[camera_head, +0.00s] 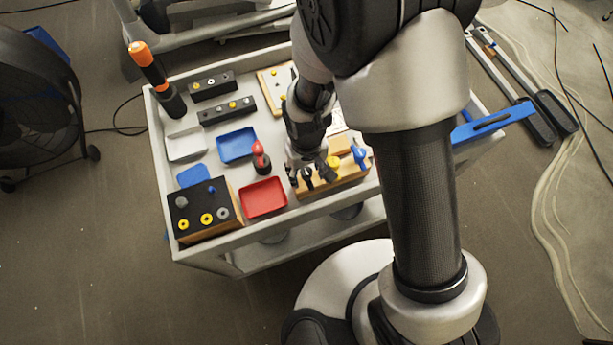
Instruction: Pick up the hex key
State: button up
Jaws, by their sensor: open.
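My gripper (301,176) is open and points down at the left end of a wooden tool block (340,183) near the front of the grey cart. Several small tools stand in that block, among them a black one, a yellow-topped one (333,162) and a blue-handled one (359,156). I cannot tell which of them is the hex key; it may be hidden by my gripper and arm. I cannot tell whether the fingers touch a tool.
The cart (200,262) also holds a red tray (264,197), a blue tray (237,145), a white tray (186,144), a black-topped box (205,210), a red-topped tool (260,157) and an upright orange-and-black tool (150,72). A fan (35,105) stands at the left.

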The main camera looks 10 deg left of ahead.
grip_shut()
dwell(0.5)
jog(key=shift+r, duration=0.2)
notch_tip(320, 180, up, 20)
jog(key=p, duration=0.5)
jog(key=shift+f, duration=0.15)
